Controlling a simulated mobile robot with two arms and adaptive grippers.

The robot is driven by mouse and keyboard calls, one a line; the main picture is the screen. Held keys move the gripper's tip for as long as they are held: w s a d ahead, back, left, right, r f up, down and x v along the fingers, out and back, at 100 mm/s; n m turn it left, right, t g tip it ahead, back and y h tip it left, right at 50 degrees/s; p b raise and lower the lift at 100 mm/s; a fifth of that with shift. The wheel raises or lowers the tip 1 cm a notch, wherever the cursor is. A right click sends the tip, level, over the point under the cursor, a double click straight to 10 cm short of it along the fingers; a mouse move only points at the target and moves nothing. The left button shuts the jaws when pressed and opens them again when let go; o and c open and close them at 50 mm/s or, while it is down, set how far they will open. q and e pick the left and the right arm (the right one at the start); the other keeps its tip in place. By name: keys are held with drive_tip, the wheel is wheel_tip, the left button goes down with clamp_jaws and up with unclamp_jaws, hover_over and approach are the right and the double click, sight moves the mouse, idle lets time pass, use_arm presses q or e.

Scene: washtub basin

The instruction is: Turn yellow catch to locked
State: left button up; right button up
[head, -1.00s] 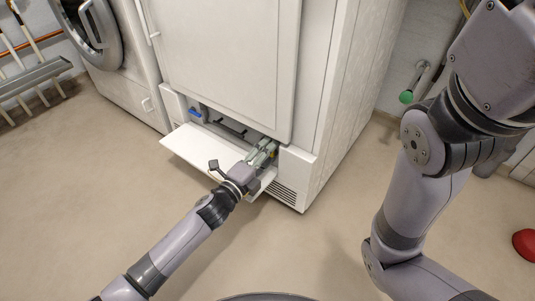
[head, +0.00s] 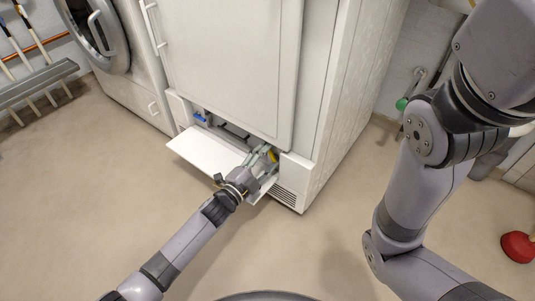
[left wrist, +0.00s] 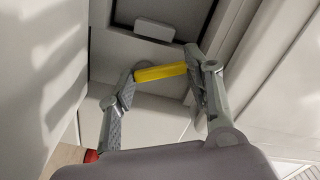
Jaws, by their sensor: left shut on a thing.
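The yellow catch (head: 272,156) is in the right end of the open low compartment of the white appliance (head: 225,60). In the left wrist view the catch (left wrist: 160,72) is a short yellow bar, nearly level and slightly tilted. My left gripper (head: 264,155) reaches into the compartment and is shut on the catch, with one finger at each end of the bar in the left wrist view. My right arm (head: 415,190) shows at the right, but its gripper is out of view.
The compartment's white flap (head: 205,152) hangs open beside my left gripper. A blue catch (head: 200,117) is at the compartment's left end. A front-loading washer (head: 120,75) stands at left. A red object (head: 518,246) lies on the floor at far right. The middle floor is clear.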

use_arm(q)
drive_tip(key=shift+n+p, duration=0.3)
drive_tip(key=shift+n, duration=0.2)
drive_tip(key=shift+f, duration=0.15)
drive_tip(key=o, duration=1.1)
drive_tip(key=shift+o, duration=0.2)
drive_tip(key=shift+a, duration=0.15)
drive_tip(key=v, duration=1.1)
drive_tip(key=shift+s+a, duration=0.2)
drive_tip(key=shift+s, duration=0.15)
drive_tip(key=shift+c, duration=0.3)
